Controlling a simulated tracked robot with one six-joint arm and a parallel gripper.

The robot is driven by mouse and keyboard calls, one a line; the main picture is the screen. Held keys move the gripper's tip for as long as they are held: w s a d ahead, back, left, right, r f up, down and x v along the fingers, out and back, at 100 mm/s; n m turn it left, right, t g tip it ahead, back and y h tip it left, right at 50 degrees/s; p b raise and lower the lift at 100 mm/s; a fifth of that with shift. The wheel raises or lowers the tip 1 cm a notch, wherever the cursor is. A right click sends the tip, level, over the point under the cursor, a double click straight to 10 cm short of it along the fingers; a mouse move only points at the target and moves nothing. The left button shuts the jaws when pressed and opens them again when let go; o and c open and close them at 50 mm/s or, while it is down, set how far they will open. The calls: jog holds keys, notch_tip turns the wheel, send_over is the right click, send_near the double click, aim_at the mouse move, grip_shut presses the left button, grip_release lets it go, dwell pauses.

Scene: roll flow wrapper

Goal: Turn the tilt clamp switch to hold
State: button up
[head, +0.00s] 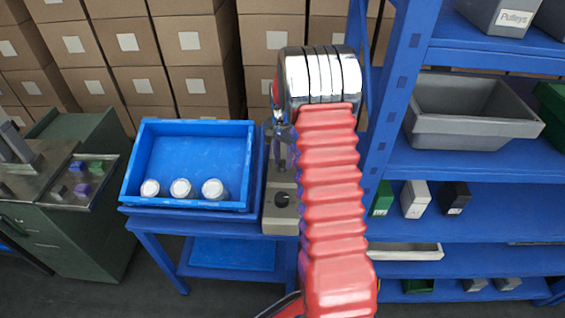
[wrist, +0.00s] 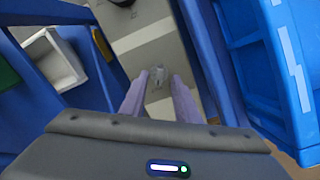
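My gripper (wrist: 159,78) shows in the wrist view as two purple-grey fingers with a gap between them, pointing at a beige-grey panel (wrist: 150,45). A small pale piece (wrist: 157,73) lies in line with the gap, near the fingertips; it may be the tilt clamp switch, but its setting cannot be read and I cannot tell whether the fingers touch it. My arm hides the right part of that unit.
A blue tray (head: 190,128) with several white-topped round pieces (head: 181,188) stands just left of the unit. Blue shelving (head: 470,155) with grey bins (head: 470,105) is close on the right. A green cabinet (head: 90,235) stands at left, and stacked cartons (head: 140,60) fill the back.

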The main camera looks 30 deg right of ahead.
aim_at(283, 166)
notch_tip(283, 166, up, 12)
dwell(0.4)
jog(key=shift+f, duration=0.1)
dwell(0.5)
jog(key=s+a+r+n+t, duration=0.2)
jog(key=s+a+r+n, duration=0.2)
jog(key=s+a, duration=0.5)
jog(key=s+a+r+n+t, duration=0.1)
jog(key=s+a+r+n, duration=0.4)
jog(key=s+a, duration=0.4)
jog(key=s+a+r+n+t, duration=0.2)
jog(key=s+a+r+n, duration=0.2)
jog(key=s+a, duration=0.5)
jog(key=shift+a+r+n+t, duration=0.25)
jog(key=shift+n+t, duration=0.05)
